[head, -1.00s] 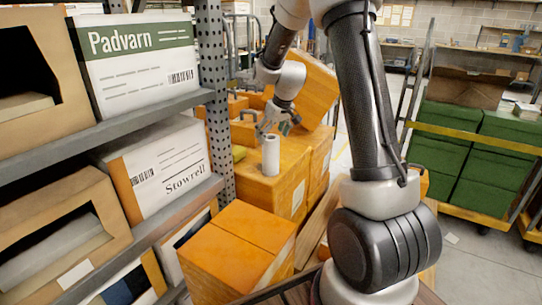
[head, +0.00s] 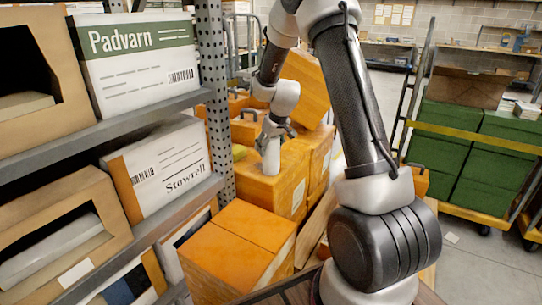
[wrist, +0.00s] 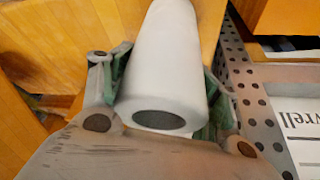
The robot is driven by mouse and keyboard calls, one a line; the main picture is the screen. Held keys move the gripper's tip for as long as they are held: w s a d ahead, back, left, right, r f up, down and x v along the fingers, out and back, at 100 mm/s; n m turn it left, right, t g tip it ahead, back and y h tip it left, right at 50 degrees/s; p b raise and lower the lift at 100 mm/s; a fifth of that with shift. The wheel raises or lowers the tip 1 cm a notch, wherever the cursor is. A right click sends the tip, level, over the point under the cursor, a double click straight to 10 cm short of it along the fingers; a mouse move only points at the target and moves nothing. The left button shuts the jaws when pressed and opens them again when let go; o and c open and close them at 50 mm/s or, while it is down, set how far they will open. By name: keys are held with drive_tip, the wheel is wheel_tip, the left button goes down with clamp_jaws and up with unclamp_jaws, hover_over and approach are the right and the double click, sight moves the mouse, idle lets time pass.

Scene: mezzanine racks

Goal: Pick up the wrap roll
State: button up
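The wrap roll (head: 271,157) is a white upright cylinder standing on an orange box (head: 262,189) beside the rack. In the wrist view the roll (wrist: 167,65) shows its dark hollow end toward the camera. My gripper (head: 275,133) is above the roll, with its fingers coming down around its top. In the wrist view my gripper (wrist: 168,88) has one green-padded finger on each side of the roll. The fingers look spread, with the pads very near the roll's sides; contact is not clear. The roll's lower end is hidden in the wrist view.
A perforated rack post (head: 217,100) stands close left of the roll, with shelves of boxes, including the Stowrell box (head: 165,165). A tilted orange box (head: 303,92) stands behind. More orange boxes (head: 238,250) stand in front. A cart of green boxes (head: 470,150) is at right.

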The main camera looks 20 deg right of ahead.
drive_tip(key=shift+c, duration=0.6)
drive_tip(key=shift+r, duration=0.2)
wheel_tip(320, 180, up, 10)
drive_tip(key=shift+f, duration=0.15)
drive_tip(key=shift+c, duration=0.2)
drive_tip(key=o, duration=0.6)
drive_tip(key=c, duration=0.3)
drive_tip(key=shift+c, duration=0.2)
